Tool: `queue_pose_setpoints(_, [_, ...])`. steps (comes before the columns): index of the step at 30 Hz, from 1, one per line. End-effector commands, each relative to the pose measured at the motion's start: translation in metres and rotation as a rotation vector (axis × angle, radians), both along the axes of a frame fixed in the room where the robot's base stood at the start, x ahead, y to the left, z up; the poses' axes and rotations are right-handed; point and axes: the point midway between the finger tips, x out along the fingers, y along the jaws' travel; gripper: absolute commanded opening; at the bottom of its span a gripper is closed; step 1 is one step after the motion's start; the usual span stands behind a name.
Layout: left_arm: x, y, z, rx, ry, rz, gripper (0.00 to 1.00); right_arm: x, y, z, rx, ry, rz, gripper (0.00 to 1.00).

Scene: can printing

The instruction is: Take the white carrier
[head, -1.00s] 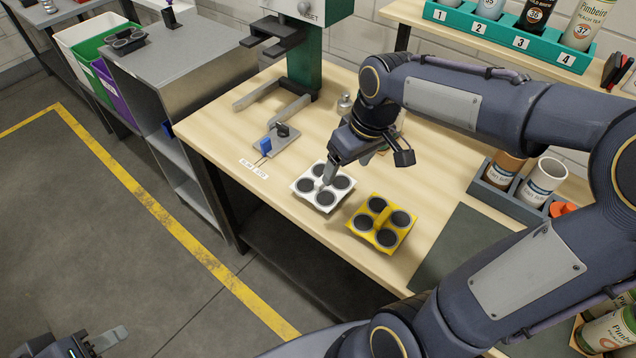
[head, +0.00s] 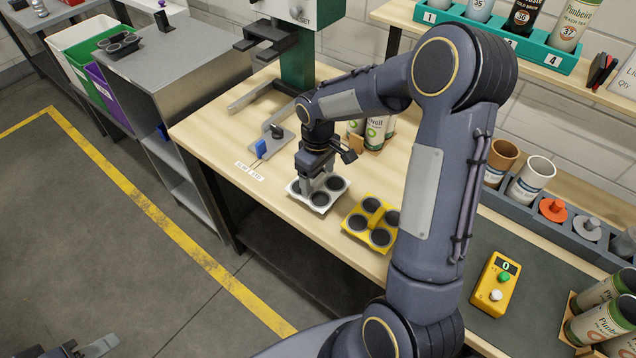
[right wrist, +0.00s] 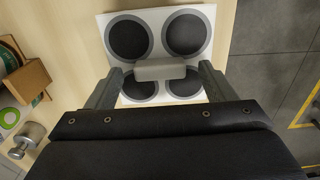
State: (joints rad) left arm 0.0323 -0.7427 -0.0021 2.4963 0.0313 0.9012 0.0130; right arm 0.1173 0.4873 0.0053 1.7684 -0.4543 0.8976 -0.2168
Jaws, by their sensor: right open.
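The white carrier (head: 333,186) stands on the wooden table near its front edge, with dark round wells and a raised handle bar in the middle. In the right wrist view the white carrier (right wrist: 155,62) shows its handle between my fingers. My right gripper (head: 320,184) points down over the carrier's middle; in the right wrist view its two open fingers (right wrist: 160,80) stand on either side of the handle. I cannot tell whether they touch it. My left gripper (head: 85,348) shows only in part at the bottom left, apart from the carrier.
A yellow carrier (head: 356,222) stands just right of the white one. A press (head: 300,60) stands behind, with a small fixture plate (head: 272,143) in front. Bottles (head: 376,132) stand behind my right arm. A yellow button box (head: 495,284) lies on the dark mat.

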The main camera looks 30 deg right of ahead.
Motion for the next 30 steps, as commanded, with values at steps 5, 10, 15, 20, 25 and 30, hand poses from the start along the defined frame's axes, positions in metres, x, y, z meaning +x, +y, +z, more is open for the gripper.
queue_pose_setpoints(5, [0.0,0.0,0.0006,0.0,0.0,0.0,0.41,-0.0003,-0.0001,-0.0052,0.0,0.0,0.0,0.76])
queue_pose_setpoints(10, [-0.0001,0.0001,0.0004,0.0,0.0,0.0,0.41,-0.0002,-0.0002,-0.0049,0.0,0.0,0.0,0.69])
queue_pose_setpoints(15, [0.0,-0.0001,0.0004,0.0,0.0,0.0,0.41,-0.0001,-0.0002,-0.0046,0.0,0.0,0.0,0.46])
queue_pose_setpoints(20, [-0.0001,0.0,0.0004,0.0,0.0,0.0,0.41,-0.0001,-0.0002,-0.0045,0.0,0.0,0.0,0.29])
queue_pose_setpoints(25, [-0.0001,0.0001,0.0004,0.0,0.0,0.0,0.41,-0.0001,-0.0002,-0.0043,0.0,0.0,0.0,0.29])
queue_pose_setpoints(30, [0.0,0.0,-0.0002,0.0,0.0,0.0,0.41,0.0006,-0.0003,0.0015,-0.001,-0.004,0.0,0.29])
